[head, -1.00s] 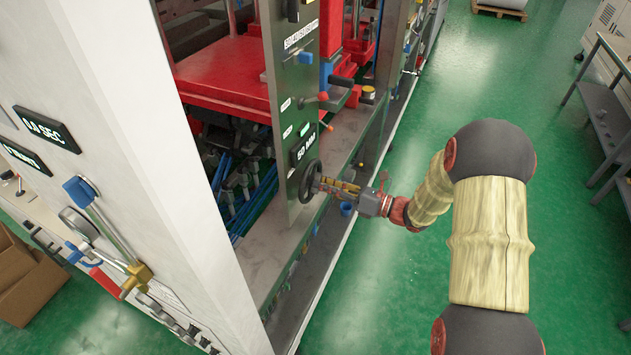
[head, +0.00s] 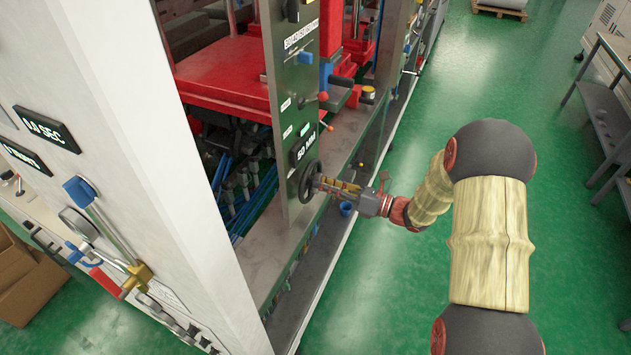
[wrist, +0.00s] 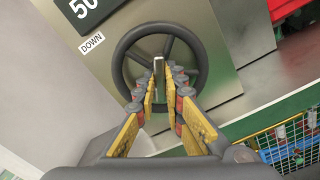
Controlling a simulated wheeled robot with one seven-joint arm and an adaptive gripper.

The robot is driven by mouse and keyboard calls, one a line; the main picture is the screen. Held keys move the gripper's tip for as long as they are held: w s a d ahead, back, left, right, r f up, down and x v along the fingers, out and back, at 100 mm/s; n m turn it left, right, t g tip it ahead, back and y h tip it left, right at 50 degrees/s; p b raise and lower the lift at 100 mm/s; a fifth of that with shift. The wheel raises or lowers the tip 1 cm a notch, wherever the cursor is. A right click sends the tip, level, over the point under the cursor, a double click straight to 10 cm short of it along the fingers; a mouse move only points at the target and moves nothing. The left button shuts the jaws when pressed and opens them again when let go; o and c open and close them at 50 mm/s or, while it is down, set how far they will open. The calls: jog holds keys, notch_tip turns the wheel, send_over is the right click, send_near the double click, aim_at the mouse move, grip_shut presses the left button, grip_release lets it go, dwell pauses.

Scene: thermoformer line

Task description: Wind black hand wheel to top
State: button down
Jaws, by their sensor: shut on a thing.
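The black hand wheel (head: 310,181) is mounted upright on the grey panel (head: 297,130), below a display reading 50 MM (head: 304,151). In the wrist view the wheel (wrist: 126,50) shows its rim and spokes, with a small light-coloured handle (wrist: 158,64) standing at its middle. My gripper (head: 324,184) is at the wheel's face. In the wrist view my gripper (wrist: 160,84) has its fingers closed in around the handle, over the wheel's centre. The exact contact at the fingertips is hard to see.
A label reading DOWN (wrist: 92,43) is beside the wheel. Green floor (head: 400,290) is clear to the right, up to a grey bench (head: 602,110).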

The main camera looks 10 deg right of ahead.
jog(key=shift+f, duration=0.1)
jog(key=shift+n+b, duration=2.05)
jog(key=shift+n, duration=0.35)
jog(key=shift+n+b, duration=2.2)
jog(key=shift+b, duration=0.25)
